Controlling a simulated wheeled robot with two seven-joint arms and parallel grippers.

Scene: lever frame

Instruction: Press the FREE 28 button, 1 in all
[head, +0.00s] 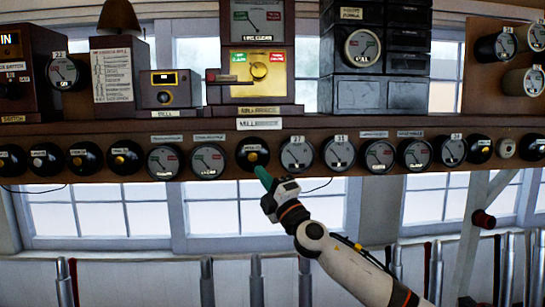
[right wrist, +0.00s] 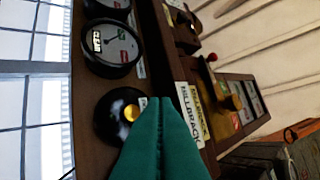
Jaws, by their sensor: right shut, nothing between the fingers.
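A row of round black plungers and dials runs along the shelf's front board. One black round button with a yellow centre (head: 253,155) sits just above and left of my right gripper (head: 262,172); its small white label is too small to read, so I cannot tell for sure that it is FREE 28. The same button (right wrist: 119,115) shows in the right wrist view beside the green fingertips (right wrist: 160,100), which are shut with nothing between them. The fingers partly cover the button there; I cannot tell whether they touch it. My left gripper is not in view.
Dials (head: 297,153) stand right of the button, and another dial (head: 208,161) stands left. The shelf (head: 120,129) carries a brass-fronted instrument (head: 258,73) and dark boxes (head: 362,95). Upright levers (head: 256,280) stand below, with open space under the shelf.

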